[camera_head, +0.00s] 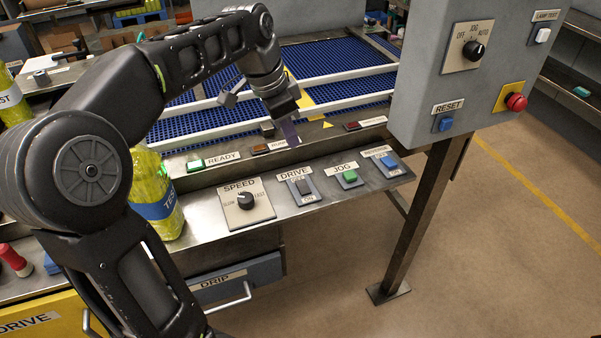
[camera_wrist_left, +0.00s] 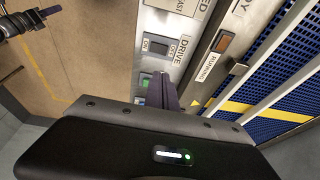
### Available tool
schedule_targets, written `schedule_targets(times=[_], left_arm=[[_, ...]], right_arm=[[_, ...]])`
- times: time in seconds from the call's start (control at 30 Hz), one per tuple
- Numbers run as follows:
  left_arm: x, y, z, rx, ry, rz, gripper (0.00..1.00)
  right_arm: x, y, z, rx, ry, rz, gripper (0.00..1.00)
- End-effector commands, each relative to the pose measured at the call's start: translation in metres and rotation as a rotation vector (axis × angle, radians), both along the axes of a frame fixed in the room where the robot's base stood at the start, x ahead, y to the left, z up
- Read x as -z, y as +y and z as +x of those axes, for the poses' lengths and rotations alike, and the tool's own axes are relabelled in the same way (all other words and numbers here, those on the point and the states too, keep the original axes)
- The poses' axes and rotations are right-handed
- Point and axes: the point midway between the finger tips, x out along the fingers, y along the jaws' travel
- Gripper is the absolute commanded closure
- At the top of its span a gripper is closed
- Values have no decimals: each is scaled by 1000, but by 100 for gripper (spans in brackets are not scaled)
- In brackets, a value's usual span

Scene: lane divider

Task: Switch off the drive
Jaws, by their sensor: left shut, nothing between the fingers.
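The DRIVE switch (camera_head: 303,187) is a dark rocker on a small grey plate on the sloped metal panel, between the SPEED knob and the JOG button. Its plate has small markings at both ends; the rocker's tilt is hard to tell. It also shows in the left wrist view (camera_wrist_left: 158,47), just beyond my fingers. My left gripper (camera_head: 291,138) is shut and empty, pointing down above the panel's back part, behind the switch and apart from it. In the wrist view its fingers (camera_wrist_left: 162,92) partly cover the panel beside the green JOG button.
The SPEED knob (camera_head: 246,201), green JOG button (camera_head: 350,177) and a blue switch (camera_head: 389,162) flank the DRIVE switch. The RUNNING lamp (camera_wrist_left: 224,42) looks orange. A grey control box (camera_head: 480,75) overhangs at right. A yellow bottle (camera_head: 158,200) stands at the panel's left.

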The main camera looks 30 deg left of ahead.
Motion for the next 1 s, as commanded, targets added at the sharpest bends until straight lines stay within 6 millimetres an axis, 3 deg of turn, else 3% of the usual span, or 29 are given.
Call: schedule_targets(times=[0.17, 0.7, 1.0], left_arm=[[21, -3, 4, 1, 5, -1, 100], [115, -10, 25, 0, 3, -2, 100], [130, -8, 26, 0, 1, 0, 100]], right_arm=[[-2, 0, 0, 0, 0, 0, 100], [-13, 0, -1, 0, 2, -1, 100], [-14, 0, -1, 1, 3, -2, 100]])
